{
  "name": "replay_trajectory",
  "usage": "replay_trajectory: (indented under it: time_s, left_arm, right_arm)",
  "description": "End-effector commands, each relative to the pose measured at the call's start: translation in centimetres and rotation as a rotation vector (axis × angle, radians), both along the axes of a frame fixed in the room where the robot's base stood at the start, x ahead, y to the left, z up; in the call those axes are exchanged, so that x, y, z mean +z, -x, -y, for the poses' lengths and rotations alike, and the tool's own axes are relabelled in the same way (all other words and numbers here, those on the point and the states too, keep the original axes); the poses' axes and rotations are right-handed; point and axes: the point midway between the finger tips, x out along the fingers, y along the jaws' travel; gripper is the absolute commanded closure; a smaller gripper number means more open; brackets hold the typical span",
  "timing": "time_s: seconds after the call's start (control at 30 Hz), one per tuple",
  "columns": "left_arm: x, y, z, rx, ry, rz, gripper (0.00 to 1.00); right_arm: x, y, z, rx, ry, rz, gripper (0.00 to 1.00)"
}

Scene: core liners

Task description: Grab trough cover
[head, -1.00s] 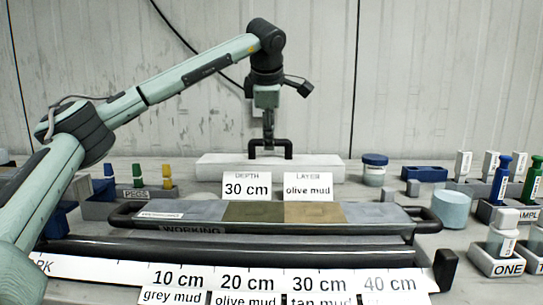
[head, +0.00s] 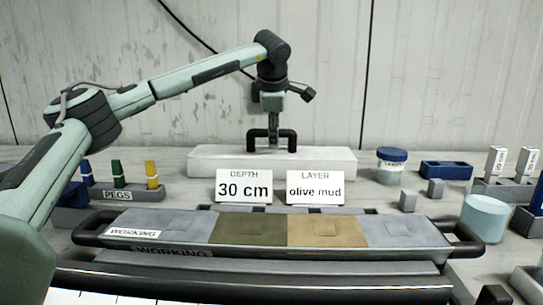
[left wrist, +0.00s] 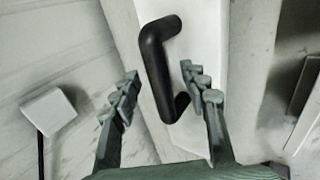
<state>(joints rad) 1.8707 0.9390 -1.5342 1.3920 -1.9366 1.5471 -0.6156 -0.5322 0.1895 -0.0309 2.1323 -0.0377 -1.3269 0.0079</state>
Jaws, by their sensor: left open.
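The trough cover (head: 325,160) is a long white slab with a black U-shaped handle (head: 292,142) on top. It lies at the back of the table in the head view. My left gripper (head: 273,130) points down at the handle, its fingertips small and partly hidden there. In the left wrist view the handle (left wrist: 156,70) stands between the open fingers (left wrist: 162,85) of my left gripper, with the white cover top (left wrist: 205,30) behind it. The fingers show gaps to the handle on both sides. My right gripper is not in view.
A trough (head: 390,234) labelled WORKING holds grey, olive and tan mud in front. Signs (head: 244,188) reading 30 cm and olive mud stand between it and the cover.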

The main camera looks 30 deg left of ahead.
Motion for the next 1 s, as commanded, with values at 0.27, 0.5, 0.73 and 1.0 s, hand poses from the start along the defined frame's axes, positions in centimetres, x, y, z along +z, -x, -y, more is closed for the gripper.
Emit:
replay_trajectory:
  time_s: [0.27,0.5,0.73,1.0]
  left_arm:
    - [-1.17,-0.7,-0.42,-0.001,0.0,0.002,0.55]
    - [-1.15,-0.67,-0.41,-0.001,0.0,0.002,0.73]
    - [-1.12,-0.67,-0.41,-0.001,0.0,0.002,1.0]
    - [-1.1,-0.66,-0.42,-0.001,0.0,0.002,1.0]
  right_arm:
    - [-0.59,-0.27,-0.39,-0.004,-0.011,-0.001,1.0]
    - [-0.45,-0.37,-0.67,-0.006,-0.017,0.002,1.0]
    - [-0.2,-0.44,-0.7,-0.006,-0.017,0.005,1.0]
    - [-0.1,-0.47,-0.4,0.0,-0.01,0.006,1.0]
